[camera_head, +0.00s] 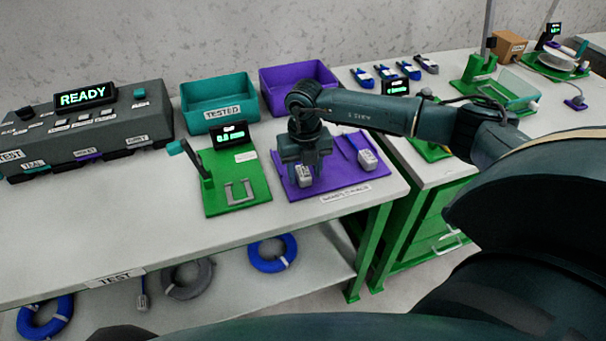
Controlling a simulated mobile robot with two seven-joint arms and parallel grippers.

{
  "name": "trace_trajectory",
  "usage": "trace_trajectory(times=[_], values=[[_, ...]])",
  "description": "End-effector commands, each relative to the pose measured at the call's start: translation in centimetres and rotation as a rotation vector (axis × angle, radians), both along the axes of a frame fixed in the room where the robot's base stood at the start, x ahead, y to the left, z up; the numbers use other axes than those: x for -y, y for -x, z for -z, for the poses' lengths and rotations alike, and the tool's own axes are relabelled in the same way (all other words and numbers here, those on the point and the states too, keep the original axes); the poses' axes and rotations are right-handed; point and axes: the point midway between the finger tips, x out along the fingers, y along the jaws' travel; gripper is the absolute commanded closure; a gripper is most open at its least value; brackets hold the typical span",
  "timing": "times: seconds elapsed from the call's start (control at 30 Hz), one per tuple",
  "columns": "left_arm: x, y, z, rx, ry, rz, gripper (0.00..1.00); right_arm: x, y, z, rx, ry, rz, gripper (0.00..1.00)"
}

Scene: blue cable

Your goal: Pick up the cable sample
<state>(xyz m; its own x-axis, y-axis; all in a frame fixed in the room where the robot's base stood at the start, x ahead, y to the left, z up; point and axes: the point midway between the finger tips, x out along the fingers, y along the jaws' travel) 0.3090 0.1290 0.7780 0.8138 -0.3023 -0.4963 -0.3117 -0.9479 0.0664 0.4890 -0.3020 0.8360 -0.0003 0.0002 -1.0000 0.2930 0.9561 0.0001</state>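A purple mat (345,182) lies near the right end of the test table. On it are two grey connector blocks. One block (367,160) lies toward the right side, beside a thin blue cable piece (350,143). The other block (304,180) is directly under my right gripper (304,170). My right gripper points down over the mat, with its fingers at this block. I cannot tell whether they are closed on it. The gripper hides much of the mat's left part and any cable there. My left gripper is not in view.
A green test stand (238,190) with a lever and display is just left of the mat. A teal "TESTED" bin (220,103) and a purple bin (298,82) stand behind. A dark console (85,128) reads READY. Several blue cable samples lie on the right-hand table (455,78).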

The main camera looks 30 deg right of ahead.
Motion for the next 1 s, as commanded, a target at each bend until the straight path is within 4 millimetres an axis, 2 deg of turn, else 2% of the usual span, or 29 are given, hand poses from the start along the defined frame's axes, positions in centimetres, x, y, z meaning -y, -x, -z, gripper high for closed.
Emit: trace_trajectory(times=[0.07,0.5,0.77,0.87,1.0], values=[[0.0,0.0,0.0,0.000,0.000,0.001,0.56,0.0,0.0,0.0,0.000,0.000,0.000,0.61],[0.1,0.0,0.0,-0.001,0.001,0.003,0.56,0.0,0.0,-0.1,0.001,0.000,0.000,0.97],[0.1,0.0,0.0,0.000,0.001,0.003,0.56,0.0,-0.1,-0.4,0.002,0.000,0.000,0.97],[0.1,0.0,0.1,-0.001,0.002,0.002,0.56,0.0,-0.1,-1.5,0.005,0.000,0.000,0.97],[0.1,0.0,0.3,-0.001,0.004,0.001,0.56,0.0,-0.2,-4.2,0.007,-0.001,-0.001,0.97]])
